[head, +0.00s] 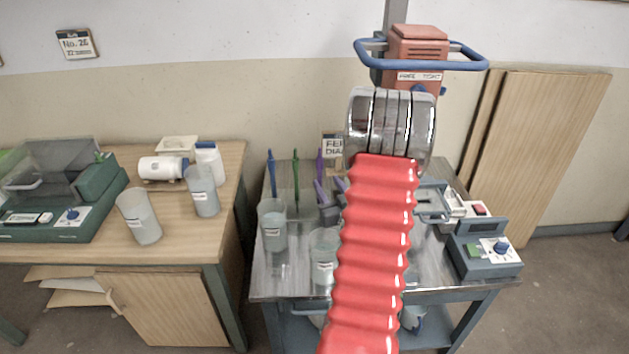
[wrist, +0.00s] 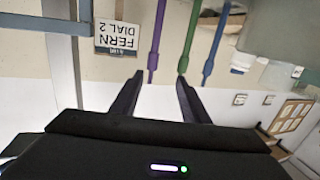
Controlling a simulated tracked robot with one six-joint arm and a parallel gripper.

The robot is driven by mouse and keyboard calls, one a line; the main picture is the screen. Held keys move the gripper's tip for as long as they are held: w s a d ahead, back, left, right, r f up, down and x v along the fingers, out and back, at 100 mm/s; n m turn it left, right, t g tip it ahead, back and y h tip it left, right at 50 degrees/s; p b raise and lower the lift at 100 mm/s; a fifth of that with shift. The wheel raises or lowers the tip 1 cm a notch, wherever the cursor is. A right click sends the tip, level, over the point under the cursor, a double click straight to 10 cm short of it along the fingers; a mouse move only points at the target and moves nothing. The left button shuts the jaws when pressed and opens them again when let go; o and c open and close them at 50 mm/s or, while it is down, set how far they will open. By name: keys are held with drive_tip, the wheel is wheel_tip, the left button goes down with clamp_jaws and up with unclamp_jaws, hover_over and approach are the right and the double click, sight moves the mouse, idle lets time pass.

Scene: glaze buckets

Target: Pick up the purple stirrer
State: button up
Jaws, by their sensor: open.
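The purple stirrer (head: 319,163) stands upright at the back of the metal cart, right of a green stirrer (head: 296,180) and a blue stirrer (head: 272,175). My gripper (head: 331,188) is open near its lower part, partly behind my red arm. The green stirrer (wrist: 189,40) and blue stirrer (wrist: 214,45) are to the right there.
Clear beakers (head: 273,225) (head: 324,255) stand on the cart (head: 285,285) in front of the stirrers. A sign (wrist: 119,37) is beside the purple stirrer. A blue-grey device (head: 484,257) sits at the cart's right. A wooden bench (head: 190,240) with containers stands left.

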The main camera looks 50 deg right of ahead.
sight(321, 164)
drive_tip(key=shift+s+d+f+m+h, duration=0.3)
drive_tip(key=shift+s+d+f, duration=0.2)
drive_tip(key=shift+s, duration=0.2)
drive_tip(key=shift+w, duration=0.15)
drive_tip(key=x, duration=0.8)
drive_tip(key=shift+w+d+r, duration=0.15)
drive_tip(key=shift+w, duration=0.05)
drive_tip(key=shift+x, duration=2.6)
drive_tip(key=shift+r, duration=0.1)
drive_tip(key=shift+c, duration=0.5)
clamp_jaws()
